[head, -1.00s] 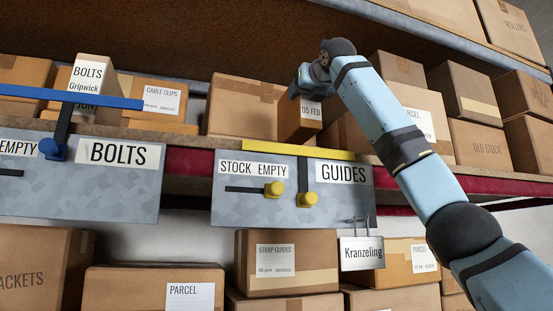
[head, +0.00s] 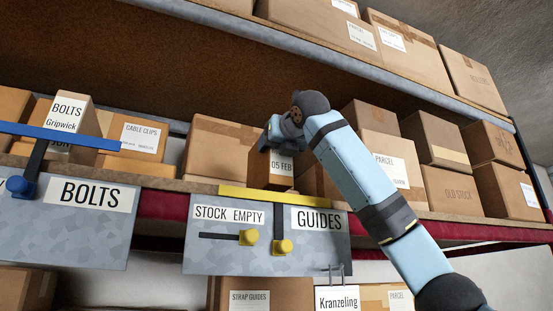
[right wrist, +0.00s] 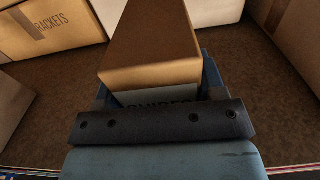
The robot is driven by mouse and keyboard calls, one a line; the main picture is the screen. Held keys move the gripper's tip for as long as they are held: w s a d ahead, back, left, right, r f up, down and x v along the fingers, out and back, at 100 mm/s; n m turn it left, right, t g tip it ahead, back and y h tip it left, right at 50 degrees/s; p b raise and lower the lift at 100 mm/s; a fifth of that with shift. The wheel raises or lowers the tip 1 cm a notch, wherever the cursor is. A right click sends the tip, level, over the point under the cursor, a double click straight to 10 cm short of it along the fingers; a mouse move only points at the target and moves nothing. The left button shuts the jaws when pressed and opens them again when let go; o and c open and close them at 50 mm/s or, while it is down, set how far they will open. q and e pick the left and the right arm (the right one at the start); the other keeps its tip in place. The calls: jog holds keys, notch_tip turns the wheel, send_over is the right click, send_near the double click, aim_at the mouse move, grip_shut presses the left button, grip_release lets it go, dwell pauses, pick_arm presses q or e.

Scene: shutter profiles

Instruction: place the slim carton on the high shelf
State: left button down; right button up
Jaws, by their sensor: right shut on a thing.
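The slim carton (head: 257,165) is brown with a white label reading "05 FEB". My right gripper (head: 279,137) is shut on it from above and behind, as the head view shows. In the right wrist view the carton (right wrist: 150,45) sits between the jaws, its label partly hidden by the gripper body. In the head view the carton is upright at the front of the middle shelf (head: 175,184), above the yellow strip of the GUIDES sign. I cannot tell whether its base touches the board. A higher shelf (head: 300,58) runs across the top. My left gripper is out of view.
A wide carton (head: 210,145) stands just left of the slim one. Several parcels (head: 390,170) stand to the right behind my arm. A Gripwick carton (head: 70,115) stands at the left by a blue bar (head: 60,136). The GUIDES plate (head: 215,255) hangs below the shelf edge.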

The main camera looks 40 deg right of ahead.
aim_at(268, 167)
jog(key=shift+a+f, duration=0.2)
jog(key=shift+f, duration=0.95)
jog(key=shift+d+f, duration=0.15)
jog(key=shift+f, duration=0.15)
jog(key=shift+w+d+f, duration=0.1)
jog(key=shift+d, duration=0.15)
jog(key=shift+a, duration=0.25)
jog(key=o, duration=1.3)
jog(key=shift+a+f, duration=0.1)
